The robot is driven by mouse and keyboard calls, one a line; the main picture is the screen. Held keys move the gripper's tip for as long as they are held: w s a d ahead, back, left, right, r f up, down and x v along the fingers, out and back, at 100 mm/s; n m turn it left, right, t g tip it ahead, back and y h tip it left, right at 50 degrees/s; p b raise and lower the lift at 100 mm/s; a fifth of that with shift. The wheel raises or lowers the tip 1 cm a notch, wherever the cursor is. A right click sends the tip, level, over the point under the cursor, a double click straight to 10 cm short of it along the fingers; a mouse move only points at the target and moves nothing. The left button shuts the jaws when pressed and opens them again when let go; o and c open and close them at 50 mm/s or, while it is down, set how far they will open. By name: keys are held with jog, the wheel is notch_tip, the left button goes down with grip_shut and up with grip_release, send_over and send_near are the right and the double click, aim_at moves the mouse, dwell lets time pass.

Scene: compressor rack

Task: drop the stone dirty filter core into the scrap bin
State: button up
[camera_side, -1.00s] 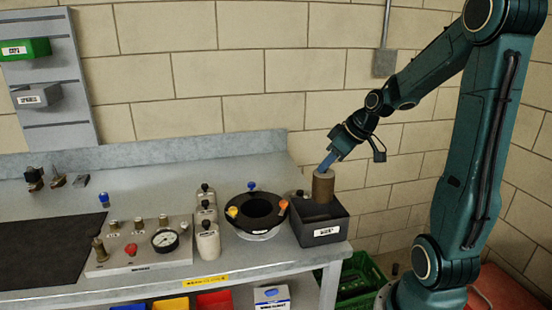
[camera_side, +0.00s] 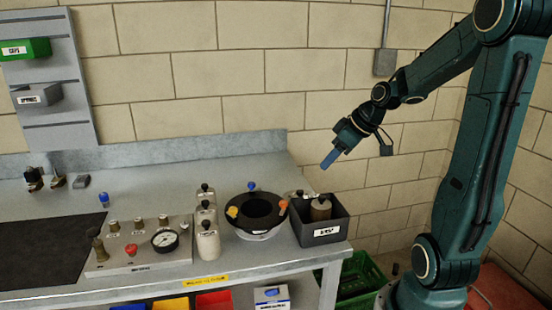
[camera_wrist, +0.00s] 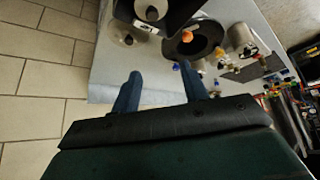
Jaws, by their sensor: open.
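The stone-brown filter core (camera_side: 320,208) stands inside the dark scrap bin (camera_side: 327,232) at the right end of the bench, its top showing above the rim. In the wrist view the bin (camera_wrist: 185,12) is at the top, with round pale items in it; I cannot tell for sure which is the core. My gripper (camera_side: 330,160) is above the bin and apart from the core. Its two blue fingers are spread with nothing between them, as the wrist view (camera_wrist: 162,88) shows.
A black ring-shaped housing (camera_side: 257,211) with coloured knobs stands left of the bin. White bottles (camera_side: 208,240) and a gauge panel (camera_side: 140,246) are further left. A green crate (camera_side: 360,280) is on the floor below the bench end. The air around my gripper is clear.

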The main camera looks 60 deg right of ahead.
jog(key=shift+v, duration=2.65)
jog(key=shift+w, duration=0.1)
jog(key=s+a, duration=0.3)
jog(key=a, duration=0.7)
jog(key=s+a+g, duration=0.1)
jog(key=s+a, duration=0.3)
jog(key=a, duration=0.6)
jog(key=shift+s+a, duration=0.25)
jog(key=shift+r, duration=0.15)
